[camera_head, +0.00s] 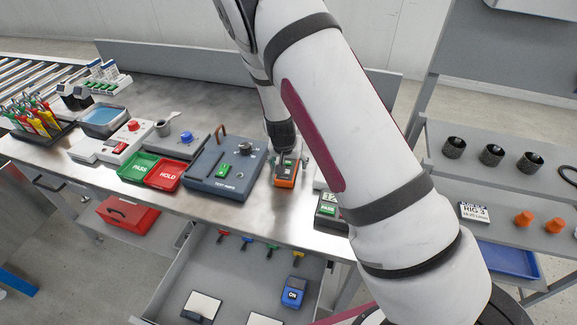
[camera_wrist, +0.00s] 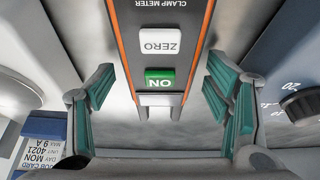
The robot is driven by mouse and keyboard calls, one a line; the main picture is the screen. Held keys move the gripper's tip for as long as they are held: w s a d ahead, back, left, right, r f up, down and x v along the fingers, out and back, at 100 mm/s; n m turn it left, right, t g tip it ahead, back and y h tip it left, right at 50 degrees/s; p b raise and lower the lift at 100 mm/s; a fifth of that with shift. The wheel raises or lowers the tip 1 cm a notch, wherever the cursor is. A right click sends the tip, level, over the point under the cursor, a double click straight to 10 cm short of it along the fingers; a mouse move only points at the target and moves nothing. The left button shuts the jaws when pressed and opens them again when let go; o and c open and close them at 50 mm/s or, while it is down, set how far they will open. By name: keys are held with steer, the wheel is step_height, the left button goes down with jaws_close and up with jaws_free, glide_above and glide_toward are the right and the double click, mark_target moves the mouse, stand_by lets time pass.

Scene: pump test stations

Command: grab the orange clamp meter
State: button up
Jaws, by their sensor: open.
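The orange clamp meter (camera_head: 285,180) lies on the metal bench, just right of the blue-grey test box. In the wrist view the meter (camera_wrist: 160,17) shows a dark face with orange edges, a white ZERO key, a green ON key and the words CLAMP METER. My gripper (camera_wrist: 160,97) is open, with one teal-padded finger on each side of the meter's near end and gaps between pads and meter. In the head view my gripper (camera_head: 287,157) is over the meter and partly hides it.
The blue-grey test box (camera_head: 216,180) with a black knob stands close left of the meter. Green PASS (camera_head: 138,167) and red HOLD (camera_head: 166,175) trays sit further left. A device with a green PASS display (camera_head: 327,210) stands to the right. An open drawer (camera_head: 245,270) is below.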

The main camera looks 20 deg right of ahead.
steer(key=c, duration=1.4)
steer(key=shift+c, duration=0.2)
